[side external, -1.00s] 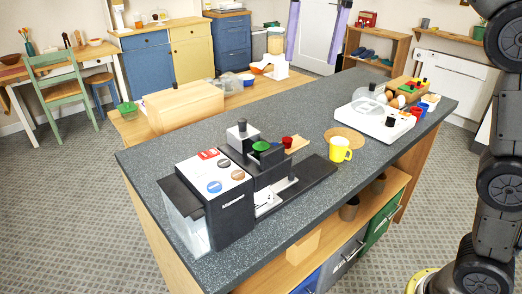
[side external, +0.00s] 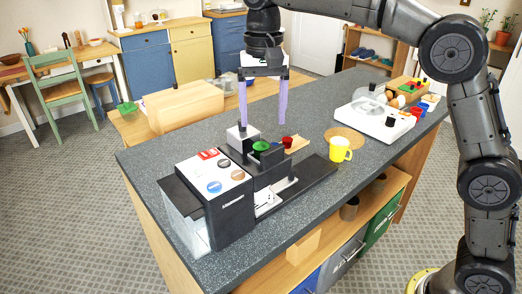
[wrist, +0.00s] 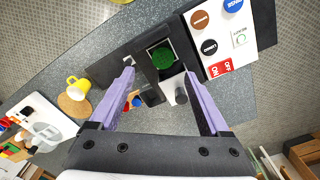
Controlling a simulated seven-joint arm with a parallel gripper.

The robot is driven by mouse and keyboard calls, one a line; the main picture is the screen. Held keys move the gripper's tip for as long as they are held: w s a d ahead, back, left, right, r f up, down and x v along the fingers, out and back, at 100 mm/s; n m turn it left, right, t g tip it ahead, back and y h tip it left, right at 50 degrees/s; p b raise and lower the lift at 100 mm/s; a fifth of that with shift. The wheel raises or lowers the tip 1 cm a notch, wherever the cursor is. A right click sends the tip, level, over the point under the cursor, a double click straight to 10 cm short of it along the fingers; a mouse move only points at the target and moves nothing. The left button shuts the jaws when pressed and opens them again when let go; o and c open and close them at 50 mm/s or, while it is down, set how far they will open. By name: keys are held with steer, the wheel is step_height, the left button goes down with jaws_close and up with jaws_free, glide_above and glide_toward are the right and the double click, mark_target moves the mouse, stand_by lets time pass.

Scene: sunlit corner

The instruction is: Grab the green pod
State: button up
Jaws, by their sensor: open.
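In the wrist view the green pod (wrist: 162,57) shows as a round dark-green top in a square recess, beside a grey block with a knob. My gripper (side external: 262,119) has two purple fingers pointing down, spread apart and empty. It is above and behind the pod in the side view. In the wrist view the pod lies just beyond and between the fingertips (wrist: 159,76). Nothing hides the pod's top.
A knob-topped metal block (side external: 243,136) rises close to the pod. A red pod (side external: 287,142) is on a small wooden board behind the machine. The front right counter is clear.

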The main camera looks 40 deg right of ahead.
mark_target(261, 146)
steer(key=shift+a+f, duration=0.15)
steer(key=shift+f, duration=1.5)
steer(key=shift+a+f, duration=0.1)
steer(key=shift+f, duration=1.5)
jaws_close()
